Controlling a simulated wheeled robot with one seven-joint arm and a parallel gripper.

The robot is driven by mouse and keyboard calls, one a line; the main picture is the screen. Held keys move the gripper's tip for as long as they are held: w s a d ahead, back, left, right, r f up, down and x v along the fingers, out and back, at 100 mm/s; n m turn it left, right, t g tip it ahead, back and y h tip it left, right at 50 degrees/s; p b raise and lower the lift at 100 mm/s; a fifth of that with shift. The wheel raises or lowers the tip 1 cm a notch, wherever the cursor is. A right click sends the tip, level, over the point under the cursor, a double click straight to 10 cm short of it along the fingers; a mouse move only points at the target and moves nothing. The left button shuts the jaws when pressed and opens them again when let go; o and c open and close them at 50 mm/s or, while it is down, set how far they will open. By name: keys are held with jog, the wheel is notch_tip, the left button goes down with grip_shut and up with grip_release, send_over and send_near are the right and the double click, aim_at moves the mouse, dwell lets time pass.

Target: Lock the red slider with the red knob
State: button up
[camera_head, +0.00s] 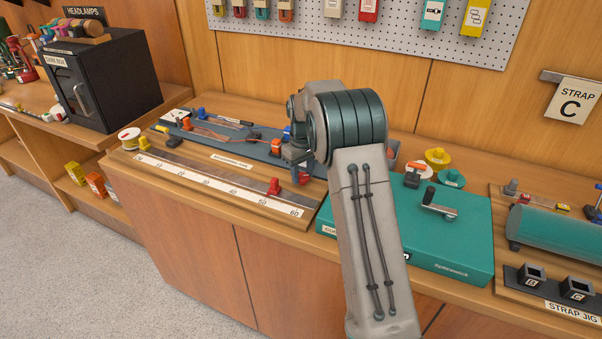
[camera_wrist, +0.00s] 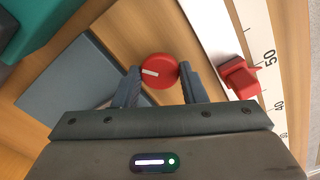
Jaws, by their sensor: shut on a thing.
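The red knob (camera_wrist: 158,71) is round with a white line across its left part. It sits between my fingertips in the wrist view, and my gripper (camera_wrist: 160,84) is shut on it. A bit of the red knob (camera_head: 304,179) also shows under my gripper (camera_head: 299,166) in the head view. The red slider (camera_wrist: 239,77) stands on the white scale (camera_wrist: 226,40) near the 50 mark, to the right of the knob and apart from my fingers. In the head view the red slider (camera_head: 274,187) is left of my gripper. My arm hides part of the board.
A grey-blue strip (camera_head: 195,131) with a cord and blue and orange parts lies behind the scale. A teal box (camera_head: 460,236) with a crank stands to the right, with yellow and green spools (camera_head: 437,157) behind it. A black cabinet (camera_head: 110,85) is at the far left.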

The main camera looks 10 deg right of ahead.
jog(key=m, duration=0.3)
jog(key=shift+w+r+m, duration=0.15)
jog(key=shift+r+m, duration=0.05)
jog(key=shift+m, duration=2.1)
jog(key=o, duration=1)
jog(key=shift+f, duration=0.1)
